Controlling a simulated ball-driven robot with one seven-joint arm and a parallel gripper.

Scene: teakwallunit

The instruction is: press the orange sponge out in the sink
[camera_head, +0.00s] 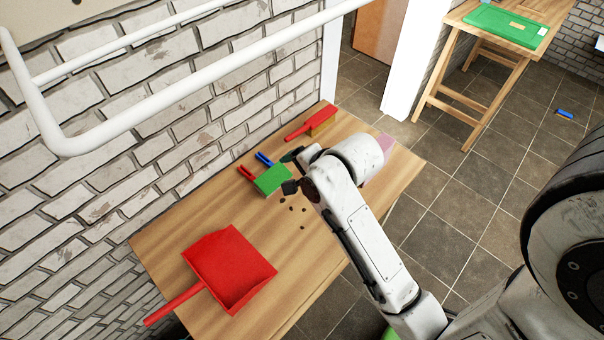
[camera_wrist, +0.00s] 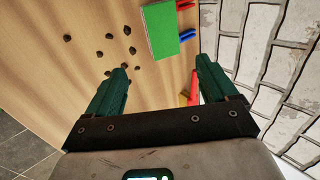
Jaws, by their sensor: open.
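I see no orange sponge and no sink in either view. My gripper (camera_wrist: 163,68) is open, its two dark green fingers apart with nothing between them but the view of the wooden table. In the head view my gripper (camera_head: 289,172) is above the wooden table (camera_head: 190,240), close to a green block-like object (camera_head: 272,180); the arm hides part of the table there. The green object also shows in the wrist view (camera_wrist: 160,30), beyond the fingertips.
A red dustpan (camera_head: 230,268) lies at the table's near end. A red-handled brush (camera_head: 312,124) lies at the far end. Small red (camera_head: 246,173) and blue (camera_head: 264,159) items lie by the green object, with several dark crumbs (camera_head: 291,209) nearby. A brick wall (camera_head: 100,180) borders the table's left.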

